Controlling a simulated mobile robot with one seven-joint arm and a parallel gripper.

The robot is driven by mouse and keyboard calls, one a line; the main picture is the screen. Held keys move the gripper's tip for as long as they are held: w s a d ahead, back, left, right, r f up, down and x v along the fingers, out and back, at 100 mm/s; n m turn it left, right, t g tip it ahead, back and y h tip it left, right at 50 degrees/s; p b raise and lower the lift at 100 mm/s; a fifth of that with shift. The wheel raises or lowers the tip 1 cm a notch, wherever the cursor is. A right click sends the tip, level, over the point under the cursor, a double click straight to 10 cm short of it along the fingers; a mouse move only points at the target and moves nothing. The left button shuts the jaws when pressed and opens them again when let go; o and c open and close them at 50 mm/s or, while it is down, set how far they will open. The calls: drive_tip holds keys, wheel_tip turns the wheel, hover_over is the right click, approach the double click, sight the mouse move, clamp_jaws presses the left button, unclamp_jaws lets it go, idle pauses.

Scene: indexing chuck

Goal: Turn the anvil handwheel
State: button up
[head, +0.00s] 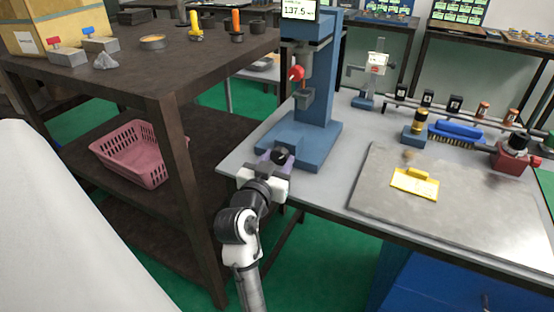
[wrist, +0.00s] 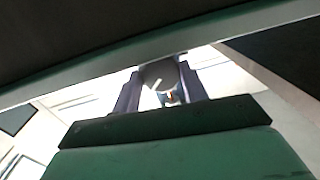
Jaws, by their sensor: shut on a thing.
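The blue bench tester (head: 322,110) stands at the table's left end, with a lit display (head: 299,10) reading about 137.5. Its grey spindle parts and a red knob (head: 296,73) sit on the column side. My gripper (head: 276,160) is at the front of the tester's base, by the table edge. A dark round part (head: 282,154), which looks like the anvil handwheel, shows at the fingers. In the wrist view, my gripper (wrist: 160,92) has its two dark fingers shut on a grey rounded part (wrist: 160,72). The rest of the wheel is hidden.
A dark shelf unit (head: 172,80) stands close on the left, with a pink basket (head: 133,152) on its lower shelf.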

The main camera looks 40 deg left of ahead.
drive_tip(key=n+p, duration=0.3)
drive_tip(key=n, duration=0.1)
drive_tip(key=shift+r+n+p, duration=0.2)
drive_tip(key=shift+n+p, duration=0.2)
drive_tip(key=n+p, duration=0.3)
drive_tip(key=n, duration=0.1)
drive_tip(key=shift+g+h+p, duration=0.3)
drive_tip(key=shift+h, duration=0.1)
drive_tip(key=n+p, duration=0.3)
drive_tip(key=n, duration=0.1)
drive_tip(key=shift+a+r+h+p, duration=0.1)
drive_tip(key=shift+a+h+p, duration=0.05)
drive_tip(key=shift+h+p, duration=0.2)
drive_tip(key=shift+s+f+n+h+p, duration=0.1)
drive_tip(key=shift+n+h+p, duration=0.05)
drive_tip(key=shift+n+p, duration=0.7)
drive_tip(key=shift+f+n+h+p, duration=0.1)
drive_tip(key=shift+n+p, duration=0.4)
drive_tip(key=shift+n, duration=0.55)
drive_tip(key=o, duration=1)
drive_tip(key=shift+f, duration=0.15)
